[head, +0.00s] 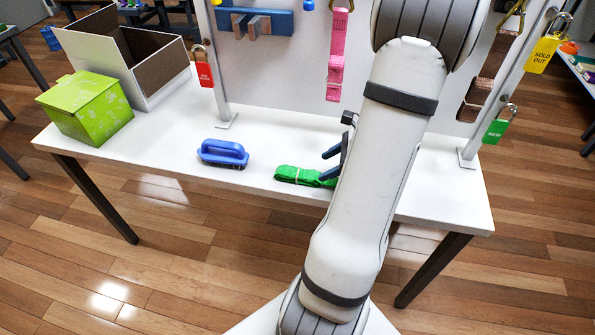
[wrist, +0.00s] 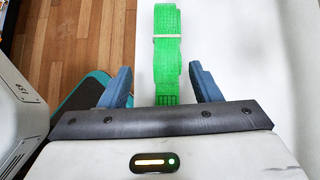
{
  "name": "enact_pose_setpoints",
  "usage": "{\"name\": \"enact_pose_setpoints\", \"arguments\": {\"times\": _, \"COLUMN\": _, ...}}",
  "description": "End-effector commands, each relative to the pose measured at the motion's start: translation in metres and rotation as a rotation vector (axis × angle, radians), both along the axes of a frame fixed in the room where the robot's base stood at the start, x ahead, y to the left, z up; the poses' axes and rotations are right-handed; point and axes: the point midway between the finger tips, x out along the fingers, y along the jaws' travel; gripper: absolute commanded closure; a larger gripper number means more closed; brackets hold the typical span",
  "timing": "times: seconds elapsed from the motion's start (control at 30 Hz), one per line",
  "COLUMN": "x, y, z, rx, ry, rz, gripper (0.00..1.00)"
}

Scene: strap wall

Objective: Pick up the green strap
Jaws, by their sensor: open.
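The green strap (head: 298,176) lies folded on the white table (head: 180,141), near its front edge, with a pale band around it. Its right end is hidden behind my arm in the head view. In the wrist view the strap (wrist: 167,60) runs away from me, its near end between the fingers. My gripper (wrist: 162,82) is open, with one blue finger on each side of the strap's near end. In the head view my gripper (head: 335,162) is at the strap's right end. I cannot tell its exact height above the table.
A blue handled block (head: 222,153) lies left of the strap. A green box (head: 88,108) and an open carton (head: 130,55) stand at the table's left. A pink strap (head: 336,60) hangs on the wall panel behind. A green tag (head: 495,131) hangs at the right post.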

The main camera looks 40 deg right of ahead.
Motion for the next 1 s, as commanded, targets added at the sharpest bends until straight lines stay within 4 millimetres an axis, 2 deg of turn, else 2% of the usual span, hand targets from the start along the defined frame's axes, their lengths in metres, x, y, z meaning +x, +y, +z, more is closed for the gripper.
{"name": "enact_pose_setpoints", "arguments": {"times": 0.07, "x": -0.002, "y": -0.008, "z": -0.005, "rx": 0.026, "ry": 0.003, "rz": -0.051, "gripper": 0.43}}
{"name": "enact_pose_setpoints", "arguments": {"times": 0.17, "x": 0.001, "y": -0.008, "z": -0.012, "rx": 0.037, "ry": 0.004, "rz": -0.07, "gripper": 0.43}}
{"name": "enact_pose_setpoints", "arguments": {"times": 0.63, "x": 0.033, "y": 0.018, "z": -0.058, "rx": 0.034, "ry": 0.004, "rz": -0.065, "gripper": 0.43}}
{"name": "enact_pose_setpoints", "arguments": {"times": 0.97, "x": 0.037, "y": 0.021, "z": -0.064, "rx": 0.031, "ry": 0.003, "rz": -0.068, "gripper": 0.43}}
{"name": "enact_pose_setpoints", "arguments": {"times": 1.0, "x": 0.037, "y": 0.021, "z": -0.063, "rx": 0.031, "ry": 0.003, "rz": -0.068, "gripper": 0.45}}
